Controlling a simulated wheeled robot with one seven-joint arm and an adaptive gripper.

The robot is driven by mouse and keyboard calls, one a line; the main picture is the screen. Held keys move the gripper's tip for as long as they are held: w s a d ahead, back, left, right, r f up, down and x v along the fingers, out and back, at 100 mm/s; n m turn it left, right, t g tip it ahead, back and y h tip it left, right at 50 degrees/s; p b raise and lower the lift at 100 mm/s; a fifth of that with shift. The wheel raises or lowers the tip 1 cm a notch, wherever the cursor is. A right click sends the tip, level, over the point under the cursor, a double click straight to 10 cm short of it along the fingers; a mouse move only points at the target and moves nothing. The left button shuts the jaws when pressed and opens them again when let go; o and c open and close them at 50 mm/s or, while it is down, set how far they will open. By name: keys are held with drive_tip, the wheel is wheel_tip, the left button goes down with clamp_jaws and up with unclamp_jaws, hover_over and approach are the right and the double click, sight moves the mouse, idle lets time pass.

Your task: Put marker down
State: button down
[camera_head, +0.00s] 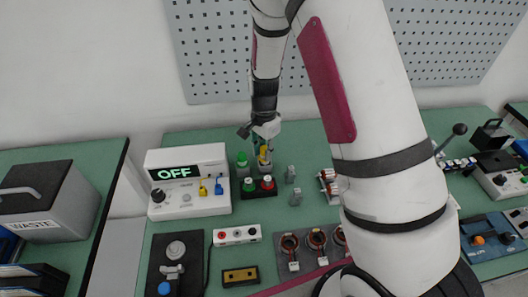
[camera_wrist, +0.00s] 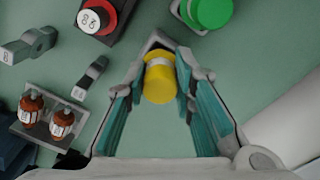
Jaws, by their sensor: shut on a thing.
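My gripper (camera_wrist: 160,70) is shut on a yellow cylindrical piece, apparently the marker (camera_wrist: 160,80), held between its teal-padded fingertips. In the head view the gripper (camera_head: 264,147) is over the green table, behind a black block with a green and a red cap.
A green-topped piece (camera_head: 242,160) stands close left of the gripper. The red cap (camera_head: 267,182) and black block are in front. A white box reading OFF (camera_head: 188,180) is at left. Small grey pieces (camera_head: 290,174) and a rack of copper-brown parts (camera_wrist: 46,118) are nearby.

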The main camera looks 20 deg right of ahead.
drive_tip(key=shift+f, duration=0.45)
drive_tip(key=shift+f, duration=0.15)
drive_tip(key=shift+f, duration=0.2)
drive_tip(key=c, duration=1.3)
unclamp_jaws()
drive_tip(key=shift+f, duration=0.1)
drive_tip(key=shift+c, duration=0.2)
